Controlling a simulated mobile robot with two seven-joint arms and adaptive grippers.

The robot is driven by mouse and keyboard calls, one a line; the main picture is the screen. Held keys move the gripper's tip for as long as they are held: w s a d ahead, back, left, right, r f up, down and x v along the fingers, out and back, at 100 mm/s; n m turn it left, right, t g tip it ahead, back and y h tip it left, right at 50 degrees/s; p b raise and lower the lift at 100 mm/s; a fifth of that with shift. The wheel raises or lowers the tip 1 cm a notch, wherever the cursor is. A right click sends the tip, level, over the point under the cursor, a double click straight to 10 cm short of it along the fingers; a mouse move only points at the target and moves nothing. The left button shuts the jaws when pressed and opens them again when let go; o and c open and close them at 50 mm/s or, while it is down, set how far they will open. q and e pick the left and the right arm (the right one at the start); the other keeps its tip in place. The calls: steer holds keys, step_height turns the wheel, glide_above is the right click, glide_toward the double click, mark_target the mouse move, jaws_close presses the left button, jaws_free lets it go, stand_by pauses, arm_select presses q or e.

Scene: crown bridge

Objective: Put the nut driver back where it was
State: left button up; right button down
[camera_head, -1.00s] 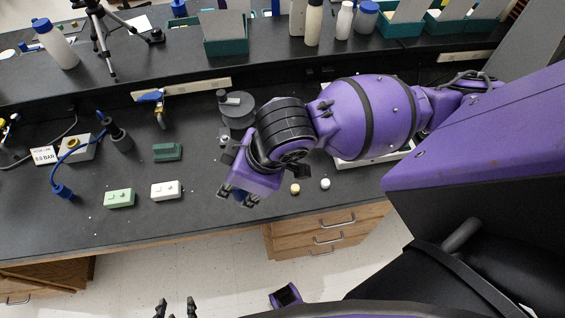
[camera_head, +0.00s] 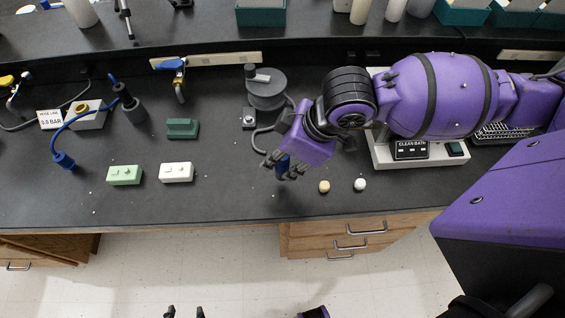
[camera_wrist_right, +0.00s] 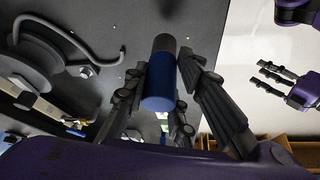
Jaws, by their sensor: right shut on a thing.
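My right gripper (camera_head: 279,164) is shut on the nut driver and holds it over the front part of the counter. In the right wrist view the nut driver (camera_wrist_right: 160,88), a blue cylinder with a dark grey end, sits between the two dark fingers. In the head view only a small blue part of the nut driver (camera_head: 283,171) shows below the fingers; the rest is hidden by the gripper. My left gripper (camera_head: 185,312) shows only its fingertips at the bottom edge. In the right wrist view the left gripper (camera_wrist_right: 277,82) has its fingers apart, with nothing between them.
Left of the right gripper lie a mint block (camera_head: 124,176), a white block (camera_head: 176,172) and a dark green block (camera_head: 183,128). A grey round device with a hose (camera_head: 266,93) stands behind it. Two small balls and a white "CLEAN BATH" unit (camera_head: 440,156) are to the right.

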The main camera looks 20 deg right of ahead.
mark_target(284, 166)
steer(key=shift+w+d+f, duration=0.2)
steer(key=shift+w+f, duration=0.05)
steer(key=shift+f, duration=0.15)
steer(key=f, duration=0.3)
steer(key=shift+w+d+f+b, duration=0.1)
steer(key=shift+w+f+b, duration=0.1)
steer(key=shift+f+b, duration=0.1)
arm_select(q)
steer(key=shift+s+f, duration=0.55)
arm_select(e)
steer(key=shift+r, duration=0.1)
steer(key=c, duration=1.5)
jaws_free()
steer(key=shift+o, duration=0.2)
arm_select(q)
steer(key=shift+w+a+r+p, duration=0.1)
steer(key=shift+r+p, duration=0.85)
arm_select(e)
steer(key=v, duration=1.2)
